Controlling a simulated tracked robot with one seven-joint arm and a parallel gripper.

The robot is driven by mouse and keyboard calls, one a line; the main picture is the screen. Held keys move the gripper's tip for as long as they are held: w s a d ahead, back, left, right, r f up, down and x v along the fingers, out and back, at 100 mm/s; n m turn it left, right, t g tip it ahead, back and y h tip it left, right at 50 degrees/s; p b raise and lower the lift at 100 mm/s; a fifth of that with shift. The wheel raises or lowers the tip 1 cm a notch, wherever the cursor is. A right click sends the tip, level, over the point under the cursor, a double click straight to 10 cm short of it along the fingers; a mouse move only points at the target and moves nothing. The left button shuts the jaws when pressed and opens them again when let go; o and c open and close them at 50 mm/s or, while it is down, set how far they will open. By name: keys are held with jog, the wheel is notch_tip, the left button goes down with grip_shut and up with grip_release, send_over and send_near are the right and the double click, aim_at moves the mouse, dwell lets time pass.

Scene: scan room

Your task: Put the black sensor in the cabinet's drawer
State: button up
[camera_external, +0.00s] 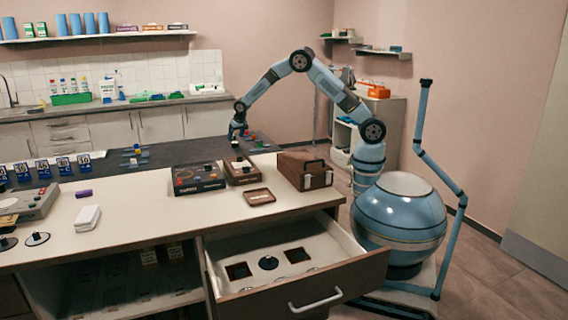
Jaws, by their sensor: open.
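The cabinet's drawer (228,289) is pulled open at the front of the counter. Its pale inside shows two dark square shapes and a round black piece (268,262) between them. I cannot tell whether this round piece is the black sensor. My gripper (238,139) is open, pointing down above the back part of the counter. It is just above a small brown wooden box (240,174), which has a small dark item at its back edge. I cannot tell what that item is, or whether the gripper touches it.
A dark flat box (198,179), a small wooden tray (259,196) and a wooden case (304,170) stand near the gripper. White cards (88,217), a purple piece (84,193) and a black disc (37,239) lie at left. The counter's front middle is clear.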

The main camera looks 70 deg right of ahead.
aim_at(235, 142)
jog(key=shift+d+x, duration=0.15)
jog(key=shift+x, duration=1.3)
jog(key=shift+d+x, duration=0.1)
jog(key=shift+x, duration=1.4)
jog(key=shift+s, duration=0.2)
jog(key=shift+c, duration=0.3)
jog(key=c, duration=1.2)
jog(key=shift+r, duration=0.15)
